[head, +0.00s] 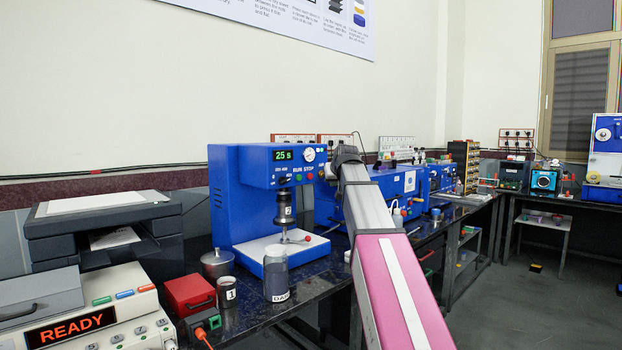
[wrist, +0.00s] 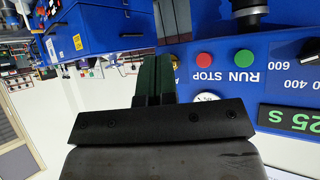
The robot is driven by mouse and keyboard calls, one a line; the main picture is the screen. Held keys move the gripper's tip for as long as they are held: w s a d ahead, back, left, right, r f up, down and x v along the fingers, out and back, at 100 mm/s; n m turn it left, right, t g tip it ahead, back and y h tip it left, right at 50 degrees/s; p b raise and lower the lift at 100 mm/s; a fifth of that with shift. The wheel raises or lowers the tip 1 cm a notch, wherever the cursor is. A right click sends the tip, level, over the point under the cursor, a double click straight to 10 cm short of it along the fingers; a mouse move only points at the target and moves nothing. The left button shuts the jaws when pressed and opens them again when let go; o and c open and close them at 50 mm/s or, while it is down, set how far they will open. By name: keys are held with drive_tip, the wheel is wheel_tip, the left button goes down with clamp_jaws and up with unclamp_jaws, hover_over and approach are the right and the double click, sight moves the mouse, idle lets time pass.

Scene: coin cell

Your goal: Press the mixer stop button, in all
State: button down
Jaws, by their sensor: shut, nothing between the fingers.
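The blue mixer (head: 228,215) stands on the bench in the head view, its display reading 25 s. Its red stop button (head: 309,177) is on the front panel, right of the green run button (head: 298,178). In the wrist view the panel is upside down, with the red stop button (wrist: 204,59) beside the green run button (wrist: 243,55) and both uncovered. My gripper (wrist: 158,78) is shut and empty, its dark fingers left of the stop button in that view and apart from it. In the head view my gripper (head: 332,170) is at the panel's right end, its fingertips hard to make out.
A jar (head: 276,278), a grey cup (head: 227,292), a lidded metal pot (head: 217,264) and a red box (head: 190,295) stand in front of the mixer. A blue machine (head: 398,187) stands close on its right. The READY device (head: 80,318) is at lower left.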

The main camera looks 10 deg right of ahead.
drive_tip(key=shift+w+a, duration=0.1)
drive_tip(key=w+a, duration=0.5)
drive_tip(key=w, duration=0.2)
idle(0.4)
drive_tip(key=shift+w+a, duration=0.1)
idle(1.9)
drive_tip(key=shift+w+a, duration=0.15)
drive_tip(key=shift+w, duration=0.05)
drive_tip(key=shift+w+a, duration=0.3)
drive_tip(key=shift+w, duration=0.1)
idle(0.9)
drive_tip(key=shift+s+d, duration=0.1)
drive_tip(key=shift+s, duration=0.05)
drive_tip(key=shift+s+d, duration=0.4)
drive_tip(key=shift+s, duration=0.2)
drive_tip(key=shift+s+d, duration=0.75)
drive_tip(key=shift+s, duration=0.25)
drive_tip(key=shift+s+d, duration=0.75)
drive_tip(key=shift+s, duration=0.25)
